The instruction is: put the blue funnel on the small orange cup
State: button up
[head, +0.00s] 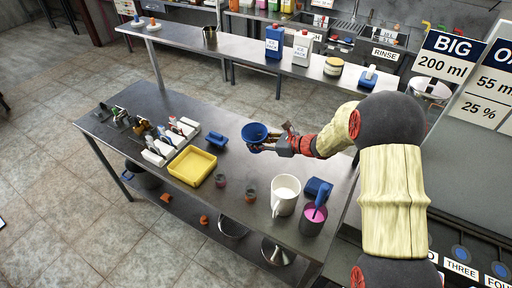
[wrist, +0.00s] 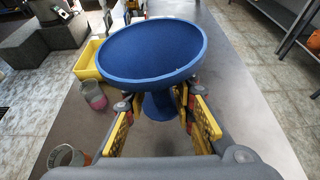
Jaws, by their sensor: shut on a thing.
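The blue funnel (head: 254,131) is in my gripper (head: 268,146), wide mouth up and slightly tilted, above the steel table. In the wrist view the funnel (wrist: 150,48) fills the upper middle, and my gripper (wrist: 160,108) is shut on its narrow lower part. The small orange cup (head: 250,196) stands on the table, in front of the funnel and apart from it. In the wrist view the cup (wrist: 66,157) shows at the lower left, with orange inside. The funnel's spout tip is hidden.
A small pink cup (head: 221,181) stands left of the orange one, near a yellow tray (head: 193,166). A white jug (head: 285,196) and a grey pitcher (head: 312,220) with pink contents stand to the right. A blue object (head: 216,139) lies behind the tray.

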aim_at(251, 188)
jog(key=k+l, duration=0.15)
jog(key=l, duration=0.15)
jog(key=k+l, duration=0.1)
jog(key=l, duration=0.2)
jog(key=k+l, duration=0.15)
jog(key=l, duration=0.15)
jog(key=k+l, duration=0.15)
jog(key=l, duration=0.15)
